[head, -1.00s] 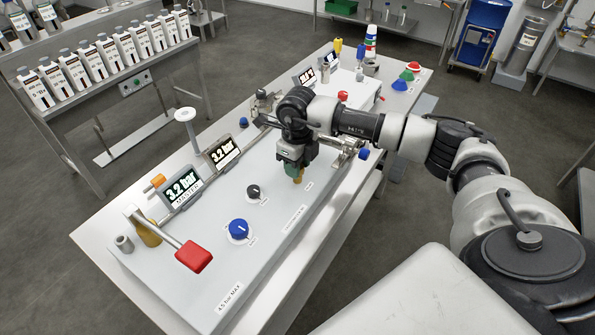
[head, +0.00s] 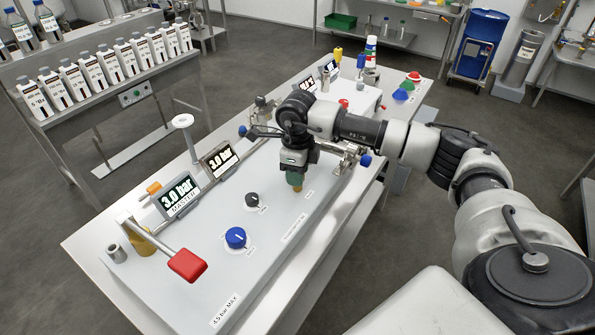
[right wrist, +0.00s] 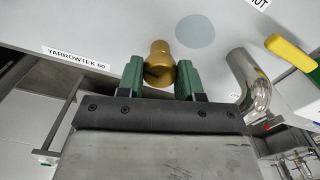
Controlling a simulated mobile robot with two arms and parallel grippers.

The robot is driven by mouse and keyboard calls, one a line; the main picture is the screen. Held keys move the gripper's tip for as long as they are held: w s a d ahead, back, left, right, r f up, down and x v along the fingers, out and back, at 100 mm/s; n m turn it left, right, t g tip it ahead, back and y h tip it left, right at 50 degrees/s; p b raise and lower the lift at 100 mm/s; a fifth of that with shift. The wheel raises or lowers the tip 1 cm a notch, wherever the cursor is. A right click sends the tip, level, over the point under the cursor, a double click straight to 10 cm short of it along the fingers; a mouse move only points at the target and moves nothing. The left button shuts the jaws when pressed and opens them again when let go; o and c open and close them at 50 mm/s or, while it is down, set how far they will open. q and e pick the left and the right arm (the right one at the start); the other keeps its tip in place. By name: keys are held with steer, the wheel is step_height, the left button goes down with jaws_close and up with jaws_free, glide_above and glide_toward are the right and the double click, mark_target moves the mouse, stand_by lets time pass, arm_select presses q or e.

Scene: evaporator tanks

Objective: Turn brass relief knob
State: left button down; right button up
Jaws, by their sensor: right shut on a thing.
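The brass relief knob (right wrist: 159,62) stands out from the pale panel in the right wrist view. It sits between the two green fingers of my right gripper (right wrist: 158,74), which is shut on it. A dark notch shows on the knob near the left finger. In the head view my right gripper (head: 297,175) points down at the panel top (head: 262,262), and only a little of the knob (head: 297,188) shows below the fingers. My left gripper is out of view.
A blue knob (head: 235,238), a black knob (head: 252,200) and a red-handled lever (head: 187,265) are on the panel. A metal pipe (right wrist: 249,84) and a yellow handle (right wrist: 290,52) stand right of the gripper in the wrist view.

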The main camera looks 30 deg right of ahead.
steer(key=shift+r, duration=0.1)
steer(key=o, duration=0.9)
step_height(320, 180, up, 11)
steer(key=shift+f+b, duration=0.1)
steer(key=shift+b, duration=1)
steer(key=shift+f, duration=0.1)
